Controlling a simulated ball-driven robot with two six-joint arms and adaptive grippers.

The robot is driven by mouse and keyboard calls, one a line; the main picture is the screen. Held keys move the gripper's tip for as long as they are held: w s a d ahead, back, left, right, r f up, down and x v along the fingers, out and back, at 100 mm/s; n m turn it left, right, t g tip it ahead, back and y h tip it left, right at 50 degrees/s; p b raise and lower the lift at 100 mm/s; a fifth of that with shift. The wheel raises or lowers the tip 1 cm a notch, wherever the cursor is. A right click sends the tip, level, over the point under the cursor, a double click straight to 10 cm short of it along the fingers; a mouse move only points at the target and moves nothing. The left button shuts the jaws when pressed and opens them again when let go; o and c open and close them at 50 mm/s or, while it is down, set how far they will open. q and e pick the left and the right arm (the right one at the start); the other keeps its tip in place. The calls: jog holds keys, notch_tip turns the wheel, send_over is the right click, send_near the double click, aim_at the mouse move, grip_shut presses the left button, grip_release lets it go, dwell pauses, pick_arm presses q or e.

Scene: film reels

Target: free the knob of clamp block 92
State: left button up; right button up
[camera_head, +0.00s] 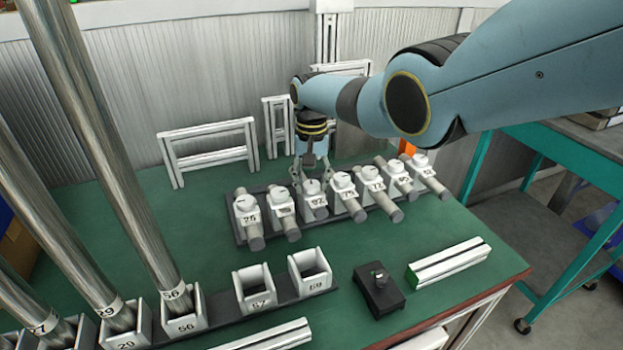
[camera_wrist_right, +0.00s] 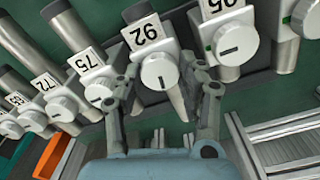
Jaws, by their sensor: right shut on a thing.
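Clamp block 92 (camera_head: 317,202) stands in a row of white numbered blocks on the green table; a grey rod passes through it. Its round white knob (camera_wrist_right: 159,71) is on top, with a short dark mark running up and down in the right wrist view. My right gripper (camera_head: 310,181) reaches down from above. Its fingers (camera_wrist_right: 160,67) stand on either side of this knob and are shut on it. The fingers hide part of the knob's sides. My left gripper is not in view.
Neighbouring blocks 75 (camera_wrist_right: 92,62) and 95 (camera_wrist_right: 230,30) stand close on either side, with their own knobs. Tall metal tubes (camera_head: 105,150) stand in holders at the left.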

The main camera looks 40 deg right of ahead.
jog(key=n, duration=0.4)
jog(key=shift+n, duration=0.3)
jog(key=n, duration=1)
jog(key=shift+n, duration=0.4)
jog(key=shift+w+n, duration=0.1)
jog(key=shift+n, duration=2.2)
jog(key=o, duration=1.2)
